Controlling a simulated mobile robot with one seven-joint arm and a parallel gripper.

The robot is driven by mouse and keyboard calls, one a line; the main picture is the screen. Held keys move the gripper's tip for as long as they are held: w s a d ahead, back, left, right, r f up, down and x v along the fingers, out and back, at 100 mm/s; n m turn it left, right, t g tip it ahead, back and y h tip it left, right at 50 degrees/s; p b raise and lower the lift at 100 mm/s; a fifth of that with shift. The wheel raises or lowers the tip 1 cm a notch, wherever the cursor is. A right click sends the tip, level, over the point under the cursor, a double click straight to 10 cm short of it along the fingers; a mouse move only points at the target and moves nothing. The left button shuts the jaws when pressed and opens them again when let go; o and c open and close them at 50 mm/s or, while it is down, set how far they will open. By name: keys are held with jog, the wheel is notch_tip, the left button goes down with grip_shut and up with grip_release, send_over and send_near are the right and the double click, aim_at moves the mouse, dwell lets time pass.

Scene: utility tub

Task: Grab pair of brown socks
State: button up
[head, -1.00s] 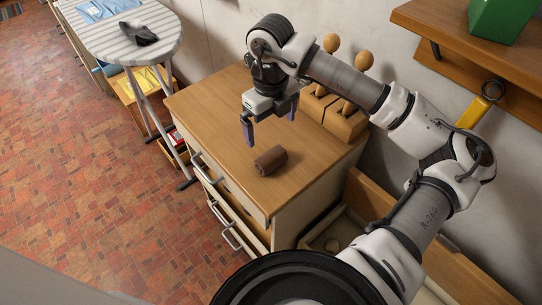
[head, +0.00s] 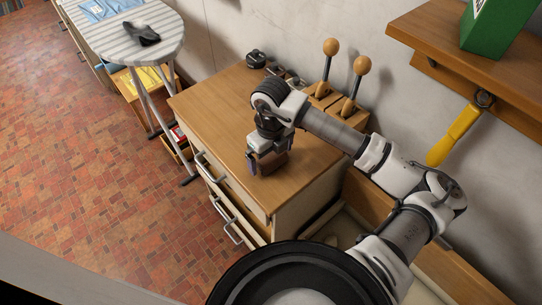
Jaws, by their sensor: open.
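A rolled pair of brown socks (head: 273,164) lies on the wooden top of the drawer cabinet (head: 205,112), close to its front right part. My gripper (head: 269,168) is open and low over the socks, pointing down, with one finger to each side of them. The gripper body and fingers hide part of the socks. I cannot tell whether the fingers touch them.
Wooden shoe stretchers with round knobs (head: 331,47) and small dark items (head: 257,58) stand at the cabinet's back edge. An ironing board (head: 115,35) is at the left. A shelf with a green box (head: 492,28) and a hanging yellow-handled tool (head: 453,135) is at the right.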

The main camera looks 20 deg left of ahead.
jog(key=c, duration=1.1)
